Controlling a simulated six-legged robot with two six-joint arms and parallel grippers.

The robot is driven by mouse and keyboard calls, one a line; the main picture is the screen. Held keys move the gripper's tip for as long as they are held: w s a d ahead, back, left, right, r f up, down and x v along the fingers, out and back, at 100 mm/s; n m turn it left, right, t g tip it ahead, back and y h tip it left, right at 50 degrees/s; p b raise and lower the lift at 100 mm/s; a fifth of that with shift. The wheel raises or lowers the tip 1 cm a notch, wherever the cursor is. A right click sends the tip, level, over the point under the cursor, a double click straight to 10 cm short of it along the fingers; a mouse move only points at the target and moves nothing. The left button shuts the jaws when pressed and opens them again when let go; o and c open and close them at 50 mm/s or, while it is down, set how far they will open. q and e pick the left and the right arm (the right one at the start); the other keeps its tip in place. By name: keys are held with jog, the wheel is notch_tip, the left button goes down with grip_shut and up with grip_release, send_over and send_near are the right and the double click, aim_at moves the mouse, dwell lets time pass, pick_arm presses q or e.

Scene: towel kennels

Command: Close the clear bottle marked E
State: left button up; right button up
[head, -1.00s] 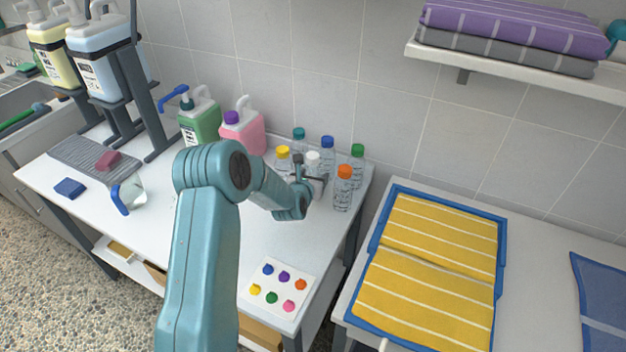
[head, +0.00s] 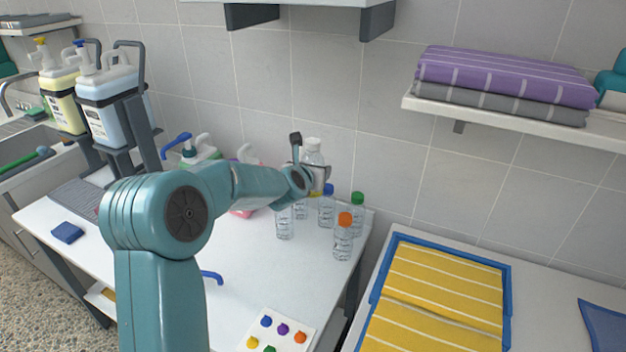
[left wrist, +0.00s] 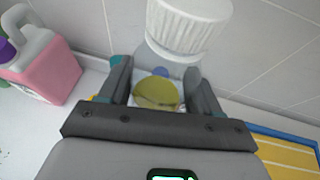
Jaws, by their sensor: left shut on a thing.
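My left gripper (head: 312,178) is shut around a clear bottle (head: 313,157) with a white top and holds it above the white table. In the left wrist view the gripper (left wrist: 157,76) has a finger on each side of the bottle, and the ribbed white cap (left wrist: 188,28) sits above them. A yellow patch (left wrist: 156,94) shows low between the fingers; I cannot tell what it belongs to. Clear bottles with orange (head: 344,220), green (head: 357,199) and blue (head: 327,190) caps stand below. No letter E is legible. My right gripper is out of view.
A white card (head: 285,337) with several coloured round pieces lies at the table's front. A pink jug (left wrist: 48,70) stands left of the gripper. A tray with yellow striped towels (head: 440,300) is at right. A shelf (head: 520,118) juts from the wall.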

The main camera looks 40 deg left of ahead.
pick_arm(q)
jog(key=shift+r, duration=0.1)
jog(key=o, duration=0.3)
jog(key=c, duration=0.7)
